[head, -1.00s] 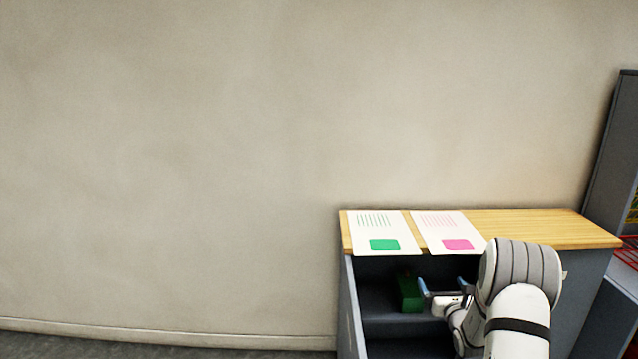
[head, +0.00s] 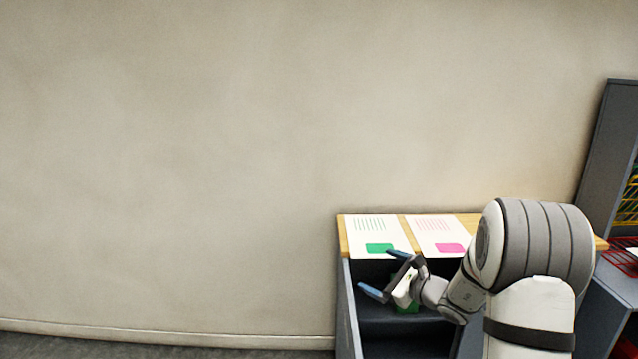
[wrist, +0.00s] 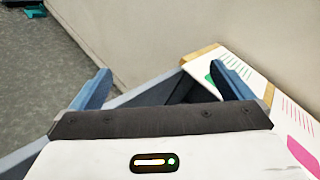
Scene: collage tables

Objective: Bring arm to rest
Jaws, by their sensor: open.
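My gripper (head: 380,273) is open and empty, with its blue fingertips apart, in front of the open shelf unit (head: 346,310). In the wrist view my gripper (wrist: 165,92) shows both blue fingers spread with nothing between them but the cabinet edge and floor beyond.
Two white sheets, one with a green patch (head: 372,228) and one with a pink patch (head: 432,229), lie on the wooden top. A grey rack (head: 600,140) with a red wire tray (head: 622,262) stands at right. Plain wall and floor lie left.

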